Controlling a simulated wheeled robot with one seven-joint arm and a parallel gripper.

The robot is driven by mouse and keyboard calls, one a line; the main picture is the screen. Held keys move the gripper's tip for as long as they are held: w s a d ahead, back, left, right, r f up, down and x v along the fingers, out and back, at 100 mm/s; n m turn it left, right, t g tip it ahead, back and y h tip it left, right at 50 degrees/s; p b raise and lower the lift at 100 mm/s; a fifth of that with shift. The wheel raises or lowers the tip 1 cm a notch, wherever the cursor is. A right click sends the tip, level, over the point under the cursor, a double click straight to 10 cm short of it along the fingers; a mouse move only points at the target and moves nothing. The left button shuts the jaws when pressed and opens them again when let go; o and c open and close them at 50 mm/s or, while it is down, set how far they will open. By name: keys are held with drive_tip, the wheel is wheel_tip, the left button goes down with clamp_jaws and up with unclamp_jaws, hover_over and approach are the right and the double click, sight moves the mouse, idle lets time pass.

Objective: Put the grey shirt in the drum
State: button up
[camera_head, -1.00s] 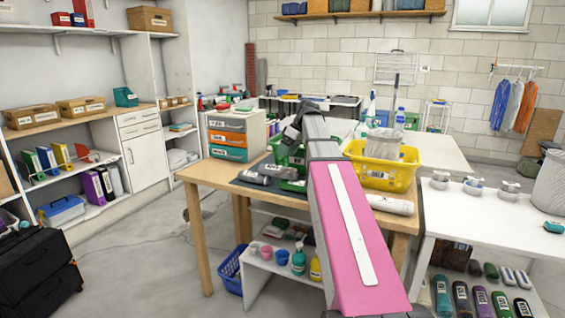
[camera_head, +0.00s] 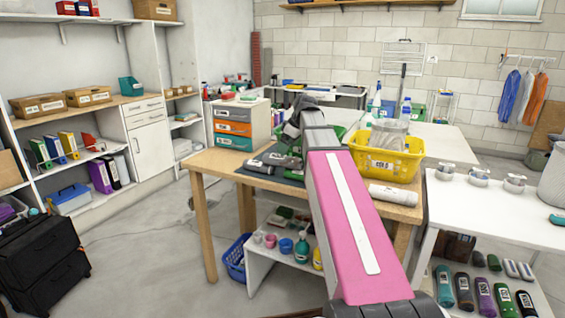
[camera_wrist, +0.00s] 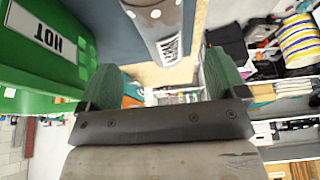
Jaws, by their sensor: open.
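A light grey garment (camera_head: 525,97) hangs between a blue and an orange one on the far right wall; it looks like the grey shirt. I cannot tell which thing is the drum; a ribbed grey bin (camera_head: 555,178) stands at the right edge, partly cut off. My gripper (camera_wrist: 160,65) is open, with its green fingers apart in the wrist view. A grey spotted roll with a label (camera_wrist: 165,25) lies ahead of the fingers, not gripped. In the head view my arm hides much of the wooden table around the gripper.
A green container marked HOT (camera_wrist: 40,45) is close beside my left finger. A yellow basket (camera_head: 390,163), labelled grey rolls (camera_head: 285,161) and a pale roll (camera_head: 393,195) are on the wooden table (camera_head: 205,160). A white table (camera_head: 490,215) stands right.

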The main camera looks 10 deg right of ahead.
sight(282, 159)
drive_tip(key=shift+x, duration=3.45)
drive_tip(key=shift+d+f, duration=0.1)
drive_tip(key=shift+d, duration=0.05)
drive_tip(key=c, duration=1.2)
drive_tip(key=shift+o, duration=0.2)
